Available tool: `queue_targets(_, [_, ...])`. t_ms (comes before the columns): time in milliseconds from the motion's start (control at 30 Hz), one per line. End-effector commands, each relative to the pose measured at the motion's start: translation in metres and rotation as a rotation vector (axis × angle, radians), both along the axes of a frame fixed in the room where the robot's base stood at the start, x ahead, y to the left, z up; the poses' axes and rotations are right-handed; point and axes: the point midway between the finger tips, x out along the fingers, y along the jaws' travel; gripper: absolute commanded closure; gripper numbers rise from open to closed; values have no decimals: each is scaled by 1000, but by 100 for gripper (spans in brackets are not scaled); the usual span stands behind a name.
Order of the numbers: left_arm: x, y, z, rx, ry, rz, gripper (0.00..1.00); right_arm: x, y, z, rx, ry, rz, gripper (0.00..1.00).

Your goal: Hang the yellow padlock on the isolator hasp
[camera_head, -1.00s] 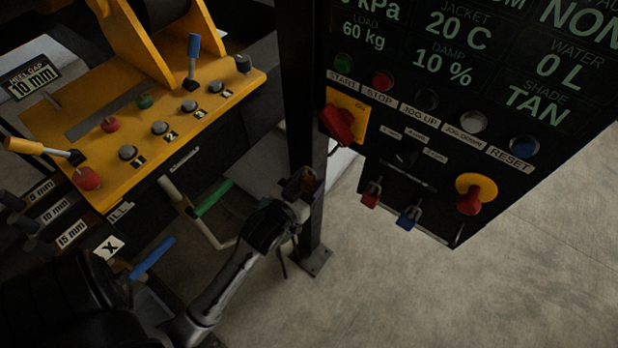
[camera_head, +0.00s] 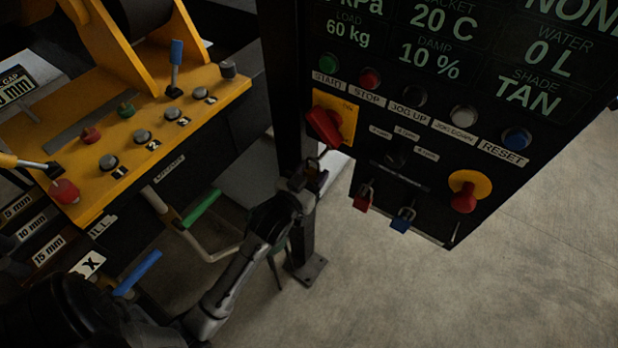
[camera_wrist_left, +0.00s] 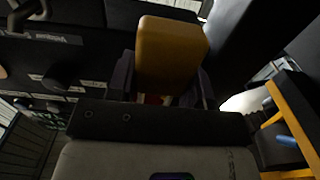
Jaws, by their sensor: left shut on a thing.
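The yellow padlock (camera_wrist_left: 172,50) is held between the fingers of my left gripper; its block-shaped body fills the upper middle of the left wrist view. In the head view my left gripper (camera_head: 309,180) is shut on it, just below the isolator, and the padlock is mostly hidden there. The isolator is a red rotary handle (camera_head: 324,127) on a yellow plate at the panel's left edge. A thin loop (camera_head: 318,158) shows between handle and gripper; I cannot tell whether it is the hasp or the shackle. My right gripper is not in view.
A dark post (camera_head: 290,100) stands behind my gripper. A yellow console (camera_head: 150,120) is at left.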

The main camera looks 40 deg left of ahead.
Motion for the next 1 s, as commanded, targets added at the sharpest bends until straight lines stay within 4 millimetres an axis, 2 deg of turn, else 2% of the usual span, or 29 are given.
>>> queue_targets(600, [35,6,-3,0,-2,0,80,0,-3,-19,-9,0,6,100])
queue_targets(1000, [46,9,-10,0,0,0,80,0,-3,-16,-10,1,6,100])
